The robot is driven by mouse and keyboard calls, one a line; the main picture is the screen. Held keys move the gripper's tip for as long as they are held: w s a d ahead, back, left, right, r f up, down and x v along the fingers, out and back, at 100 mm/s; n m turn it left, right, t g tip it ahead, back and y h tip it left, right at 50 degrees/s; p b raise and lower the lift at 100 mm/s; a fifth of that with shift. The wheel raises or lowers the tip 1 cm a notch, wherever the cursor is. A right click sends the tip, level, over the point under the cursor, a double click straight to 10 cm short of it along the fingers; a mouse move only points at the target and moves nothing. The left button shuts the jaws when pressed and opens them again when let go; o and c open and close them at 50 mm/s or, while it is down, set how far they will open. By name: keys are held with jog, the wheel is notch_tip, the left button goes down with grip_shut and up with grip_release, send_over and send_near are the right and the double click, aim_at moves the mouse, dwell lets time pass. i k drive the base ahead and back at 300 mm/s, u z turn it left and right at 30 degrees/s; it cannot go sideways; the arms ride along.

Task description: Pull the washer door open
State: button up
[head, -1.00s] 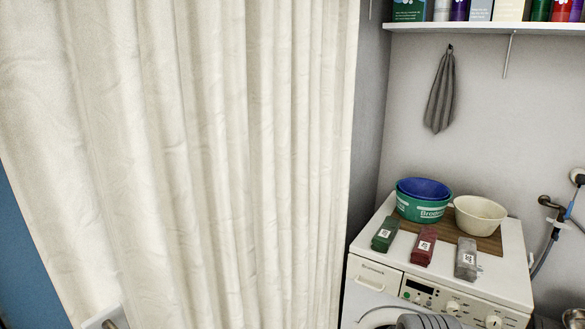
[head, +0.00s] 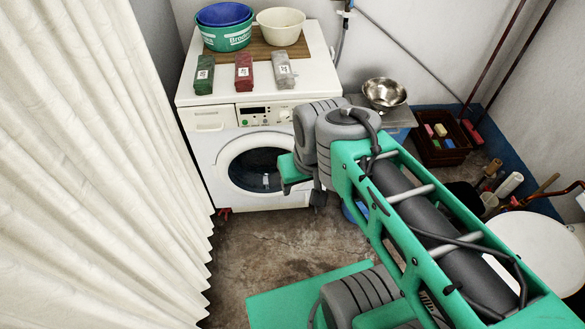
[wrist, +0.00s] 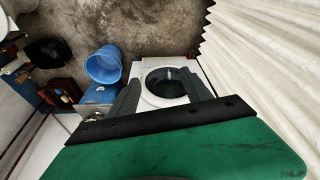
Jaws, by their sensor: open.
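The white washer (head: 205,147) stands against the back wall, its front facing me. Its round door (head: 232,150) has a white ring and dark glass and looks shut; my arm hides its right edge, and I cannot make out a handle. In the wrist view the door (wrist: 148,98) shows between my fingers, with the washer turned about in the picture. My gripper (wrist: 163,88) is open and empty, its two dark fingers spread on either side of the door. In the head view my gripper's green part overlaps the door's right side; contact cannot be told.
A white curtain (head: 105,160) hangs along the left. A blue bucket (wrist: 104,65) stands on the floor beside the washer. Bowls (head: 281,26) and several small packets lie on the washer top. A metal bowl (head: 384,93) and a dark red crate (head: 440,140) are right. Floor before the washer is partly clear.

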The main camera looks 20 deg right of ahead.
aim_at(254, 173)
jog(key=u, duration=1.95)
jog(key=k, duration=0.7)
jog(key=z, duration=1.2)
jog(key=i, duration=1)
